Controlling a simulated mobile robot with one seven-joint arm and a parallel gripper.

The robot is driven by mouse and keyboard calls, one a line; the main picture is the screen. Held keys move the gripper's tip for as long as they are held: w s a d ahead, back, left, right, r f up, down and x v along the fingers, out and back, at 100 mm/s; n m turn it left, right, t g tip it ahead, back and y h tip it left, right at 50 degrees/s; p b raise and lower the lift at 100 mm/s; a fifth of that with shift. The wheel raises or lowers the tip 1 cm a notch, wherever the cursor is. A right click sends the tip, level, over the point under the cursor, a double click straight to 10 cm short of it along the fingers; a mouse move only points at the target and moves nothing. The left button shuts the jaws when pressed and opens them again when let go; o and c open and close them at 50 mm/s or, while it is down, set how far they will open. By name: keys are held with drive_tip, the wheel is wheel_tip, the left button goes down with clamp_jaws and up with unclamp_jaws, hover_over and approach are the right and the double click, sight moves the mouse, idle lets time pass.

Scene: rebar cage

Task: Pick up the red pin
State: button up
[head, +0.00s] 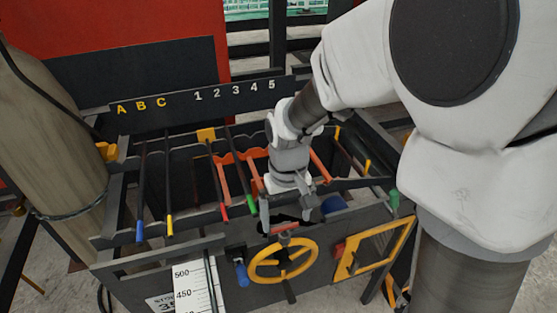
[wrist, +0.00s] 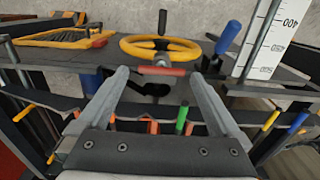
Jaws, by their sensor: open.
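The red pin (wrist: 162,70) is a short red bar lying crosswise, with a grey piece on top at its middle. It shows in the wrist view between and just beyond my fingertips, beside the yellow wheel. In the head view the red pin (head: 286,227) is a small red strip at the front of the dark frame, partly hidden by my gripper. My gripper (head: 287,214) is open and points down above it. In the wrist view both fingers of my gripper (wrist: 159,76) are spread, with nothing held. Whether a fingertip touches the pin I cannot tell.
A yellow handwheel (head: 283,261) is on the front panel close below. Several colour-tipped rods, including a green-tipped one (head: 251,206), lie across the frame nearby. A blue handle (head: 241,273), a white scale (head: 194,290) and a yellow-framed opening (head: 372,255) are around the wheel.

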sight(285, 228)
drive_tip(key=shift+w+a+f, duration=0.1)
drive_tip(key=shift+a+f, duration=0.05)
drive_tip(key=shift+f, duration=3.45)
drive_tip(key=shift+c, duration=0.2)
drive_tip(key=c, duration=1.3)
drive_tip(key=shift+o, duration=0.2)
drive_tip(key=shift+r, duration=0.1)
